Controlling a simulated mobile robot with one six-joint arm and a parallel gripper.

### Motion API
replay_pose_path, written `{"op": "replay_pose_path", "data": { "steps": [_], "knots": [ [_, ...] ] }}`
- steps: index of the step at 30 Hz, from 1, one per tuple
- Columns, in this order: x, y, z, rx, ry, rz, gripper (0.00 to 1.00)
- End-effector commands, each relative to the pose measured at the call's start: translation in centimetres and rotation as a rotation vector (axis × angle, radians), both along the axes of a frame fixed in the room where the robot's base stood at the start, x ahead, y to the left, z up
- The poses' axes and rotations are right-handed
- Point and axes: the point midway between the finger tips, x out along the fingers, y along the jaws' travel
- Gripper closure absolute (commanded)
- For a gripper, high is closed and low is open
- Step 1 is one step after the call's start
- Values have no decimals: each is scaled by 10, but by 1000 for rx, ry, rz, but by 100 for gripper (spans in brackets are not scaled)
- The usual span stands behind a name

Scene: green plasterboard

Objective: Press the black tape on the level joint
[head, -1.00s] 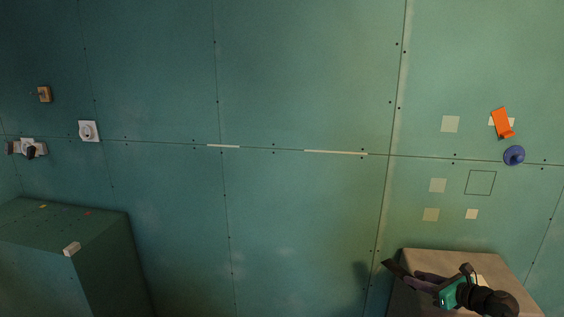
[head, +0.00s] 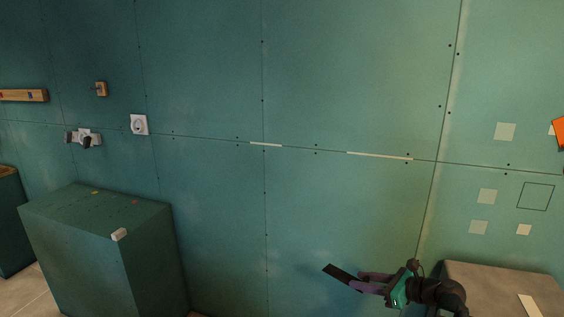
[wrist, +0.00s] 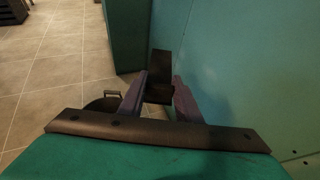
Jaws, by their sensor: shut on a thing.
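My gripper (head: 358,281) is at the lower right of the head view, in front of the green wall below the level joint. It is shut on a strip of black tape (head: 338,272), which sticks out to the left, apart from the joint. In the wrist view the black tape (wrist: 160,66) stands up between the purple fingers of my gripper (wrist: 158,88). The level joint (head: 328,151) is a thin dark line across the wall. Two pale strips lie on it, a short one (head: 266,144) and a longer one (head: 380,155).
A grey-topped block (head: 500,285) is at lower right. A white socket (head: 139,124) and pale squares (head: 505,131) are on the wall. The wall around the joint's middle is clear.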

Motion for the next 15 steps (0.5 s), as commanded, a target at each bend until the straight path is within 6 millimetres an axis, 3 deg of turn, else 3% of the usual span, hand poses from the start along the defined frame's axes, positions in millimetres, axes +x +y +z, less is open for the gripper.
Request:
{"op": "replay_pose_path", "data": {
  "steps": [1, 6, 15],
  "knots": [
    [-1, 16, 1, 0, 0, 27, 97],
    [-3, 53, 2, 0, 0, 93, 97],
    [-5, 76, 2, 0, 0, 134, 97]
  ]
}}
